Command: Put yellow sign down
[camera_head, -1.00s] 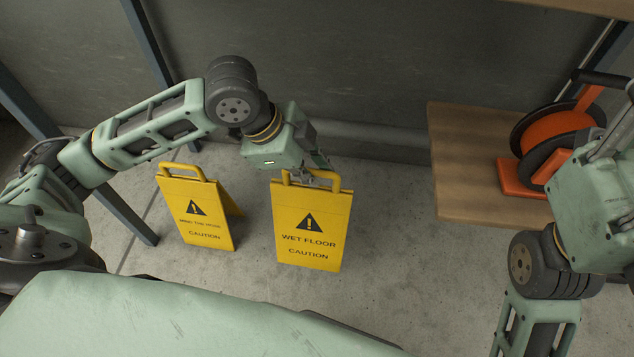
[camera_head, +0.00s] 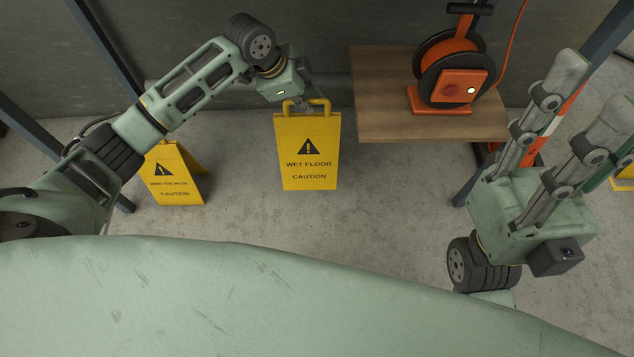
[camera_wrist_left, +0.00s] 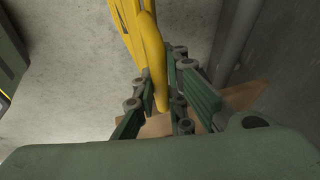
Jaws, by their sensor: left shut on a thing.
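A yellow wet floor sign (camera_head: 308,165) hangs upright below my left gripper (camera_head: 304,106) in the head view. The gripper is shut on the sign's top handle. In the left wrist view, the fingers of my left gripper (camera_wrist_left: 163,98) close around the yellow handle of the sign (camera_wrist_left: 141,35). Whether the sign's foot touches the floor cannot be told. A second yellow caution sign (camera_head: 172,182) stands on the floor to the left, partly behind my left arm. My right gripper (camera_head: 590,90) is open and empty at the right, its fingers spread apart.
A blue-grey post (camera_head: 105,45) rises at the left. Concrete floor (camera_head: 370,205) is clear in front of the sign. A grey wall is behind.

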